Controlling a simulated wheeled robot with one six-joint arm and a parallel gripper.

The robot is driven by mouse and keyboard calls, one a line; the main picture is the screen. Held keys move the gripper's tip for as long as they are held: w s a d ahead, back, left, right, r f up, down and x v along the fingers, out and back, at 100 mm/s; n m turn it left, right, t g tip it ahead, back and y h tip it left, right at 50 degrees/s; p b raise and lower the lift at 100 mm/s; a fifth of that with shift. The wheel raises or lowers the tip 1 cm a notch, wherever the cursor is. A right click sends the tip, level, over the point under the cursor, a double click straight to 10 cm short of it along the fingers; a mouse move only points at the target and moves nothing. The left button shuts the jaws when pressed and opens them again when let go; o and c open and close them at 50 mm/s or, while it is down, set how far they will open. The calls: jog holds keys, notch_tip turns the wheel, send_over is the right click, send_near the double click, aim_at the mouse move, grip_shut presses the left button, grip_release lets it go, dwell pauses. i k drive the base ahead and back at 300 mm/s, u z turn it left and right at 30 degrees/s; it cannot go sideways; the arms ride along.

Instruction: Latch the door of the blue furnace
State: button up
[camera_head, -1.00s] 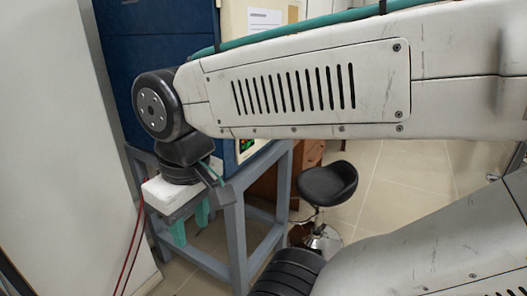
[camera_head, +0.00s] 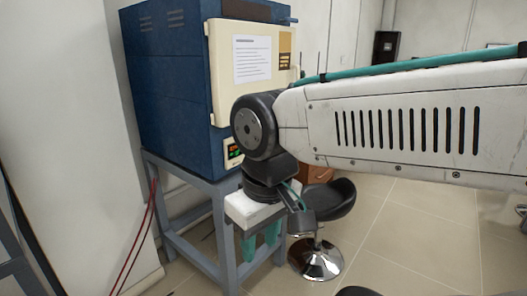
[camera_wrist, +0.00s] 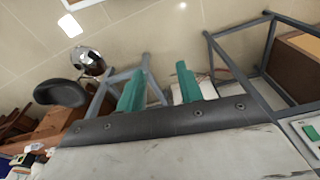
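The blue furnace (camera_head: 170,85) stands at left centre in the head view, on a grey metal stand. Its cream door (camera_head: 225,95) faces right-front and carries a white paper sheet. The door looks closed or nearly so; I cannot tell whether it is latched. A pale handle-like part (camera_head: 296,72) shows at the door's right edge. My gripper (camera_head: 260,242) hangs downward in front of the stand, below the door. In the wrist view its two green fingers (camera_wrist: 160,90) are spread apart with nothing between them. My arm hides the door's lower right part.
The grey stand (camera_head: 190,258) is just behind my gripper. A black stool (camera_head: 330,200) with a chrome base stands to its right, in front of a wooden cabinet. Red cables (camera_head: 140,235) hang at the left by a white wall. Tiled floor is open at right.

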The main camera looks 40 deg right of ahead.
aim_at(288, 19)
jog(key=z, duration=1.25)
jog(key=k, duration=0.6)
jog(key=z, duration=0.55)
jog(key=i, duration=1.55)
jog(key=u, duration=0.35)
